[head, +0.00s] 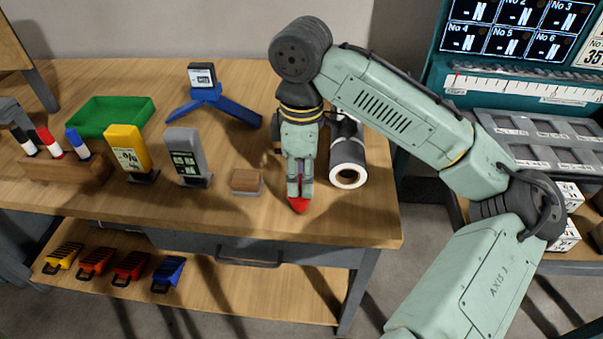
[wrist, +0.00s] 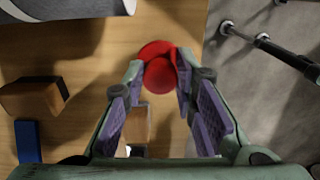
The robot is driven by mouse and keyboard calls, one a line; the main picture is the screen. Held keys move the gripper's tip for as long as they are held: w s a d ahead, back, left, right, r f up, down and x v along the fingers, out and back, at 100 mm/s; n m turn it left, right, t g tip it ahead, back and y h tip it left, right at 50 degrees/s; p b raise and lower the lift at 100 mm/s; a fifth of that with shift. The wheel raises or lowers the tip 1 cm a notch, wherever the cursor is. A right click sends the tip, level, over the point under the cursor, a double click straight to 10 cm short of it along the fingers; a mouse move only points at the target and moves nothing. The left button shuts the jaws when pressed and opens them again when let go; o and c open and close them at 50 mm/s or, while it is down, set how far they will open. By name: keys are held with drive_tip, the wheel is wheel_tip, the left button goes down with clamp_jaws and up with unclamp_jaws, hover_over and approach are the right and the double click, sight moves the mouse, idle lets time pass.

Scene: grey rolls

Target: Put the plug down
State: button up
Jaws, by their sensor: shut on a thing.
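The plug is red and round (head: 298,205); it shows just below my fingertips near the front edge of the wooden bench. In the wrist view the red plug (wrist: 160,73) sits between the tips of my gripper (wrist: 157,80), which is shut on it. My gripper (head: 299,190) points down over the bench's front right part. The fingers hide part of the plug. I cannot tell whether its underside touches the bench top.
A grey roll (head: 348,160) with a white end lies just right of my gripper. A small wooden block (head: 246,181) is to the left. Beyond it stand grey (head: 187,155) and yellow (head: 127,148) devices and a green tray (head: 115,115). The bench's front edge is close.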

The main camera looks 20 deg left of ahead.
drive_tip(key=shift+f, duration=0.1)
drive_tip(key=o, duration=0.9)
wheel_tip(320, 180, up, 12)
drive_tip(key=shift+r, duration=0.1)
idle(0.4)
